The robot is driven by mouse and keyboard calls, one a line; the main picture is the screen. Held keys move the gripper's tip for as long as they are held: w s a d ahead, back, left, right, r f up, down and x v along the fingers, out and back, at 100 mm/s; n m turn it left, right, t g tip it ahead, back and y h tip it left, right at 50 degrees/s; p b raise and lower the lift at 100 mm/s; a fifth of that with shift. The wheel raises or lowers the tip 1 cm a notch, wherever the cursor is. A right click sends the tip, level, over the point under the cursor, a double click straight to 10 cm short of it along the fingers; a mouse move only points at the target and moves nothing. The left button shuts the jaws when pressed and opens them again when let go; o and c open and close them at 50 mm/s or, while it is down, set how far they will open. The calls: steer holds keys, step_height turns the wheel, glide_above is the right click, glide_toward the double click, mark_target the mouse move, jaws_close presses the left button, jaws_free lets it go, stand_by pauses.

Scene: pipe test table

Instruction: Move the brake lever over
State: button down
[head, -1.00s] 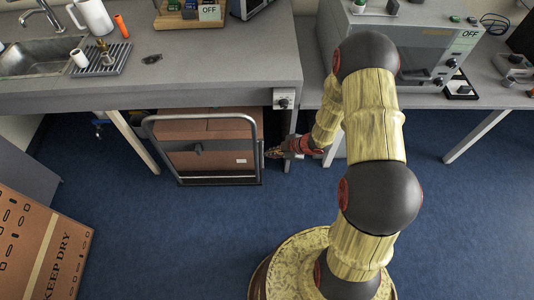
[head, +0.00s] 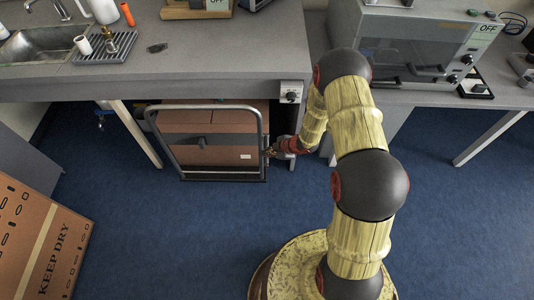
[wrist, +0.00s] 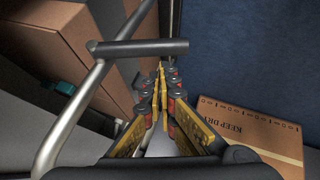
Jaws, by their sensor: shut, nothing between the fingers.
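A trolley with a grey tube handle frame (head: 206,106) stands under the bench. In the wrist view the bar (wrist: 140,47) juts out past the tube frame toward the picture's right.
Brown cartons (head: 225,120) fill the trolley behind the frame. A KEEP DRY carton (head: 45,240) lies on the floor at lower left. The bench (head: 200,62) with a sink overhangs the trolley, with a control box (head: 291,93) on its front edge. The blue floor before the trolley is clear.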

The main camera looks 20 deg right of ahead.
mark_target(266, 159)
steer(key=shift+w+d+f, duration=0.1)
steer(key=shift+w+f, duration=0.05)
steer(key=shift+f, duration=0.3)
steer(key=shift+f, duration=1.65)
steer(key=shift+w+d+f+b, duration=0.15)
steer(key=shift+w+f, duration=0.1)
steer(key=shift+f, duration=0.55)
steer(key=shift+w+d+f+b, duration=0.1)
steer(key=shift+w+f+b, duration=0.1)
steer(key=shift+f, duration=0.55)
steer(key=shift+a, duration=0.15)
